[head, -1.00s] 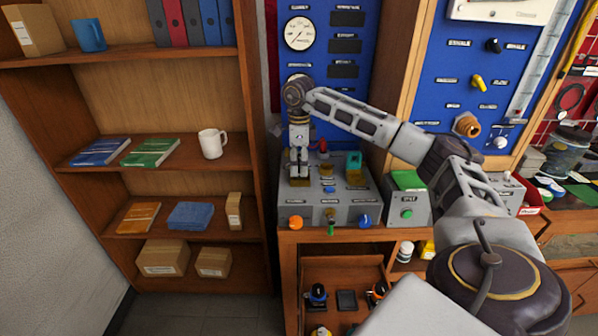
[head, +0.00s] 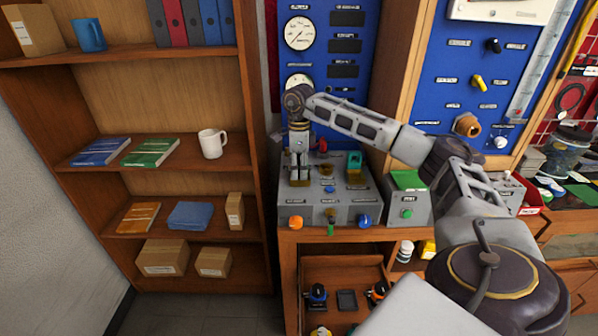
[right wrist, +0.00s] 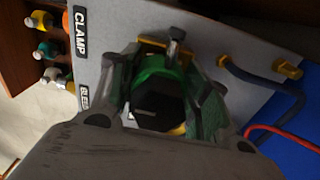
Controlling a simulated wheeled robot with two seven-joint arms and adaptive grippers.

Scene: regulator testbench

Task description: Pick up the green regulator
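The testbench (head: 310,208) is a grey box with several fittings on top. My right gripper (head: 299,176) points down over its left end, with two fingers apart. In the right wrist view, a green part with a dark middle, seemingly the green regulator (right wrist: 150,76), lies between the fingers of this gripper (right wrist: 160,92). I cannot tell whether the fingers touch it. In the head view the gripper hides that spot. A teal-green part (head: 354,160) stands at the right of the bench top, apart from the gripper. My left gripper is not in view.
A red part (head: 323,145) stands behind the gripper. A grey box with a green top (head: 408,180) stands right of the bench. Knobs line the bench front, including an orange one (head: 296,222). A blue gauge panel (head: 330,60) rises behind. A bookshelf (head: 258,150) stands left.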

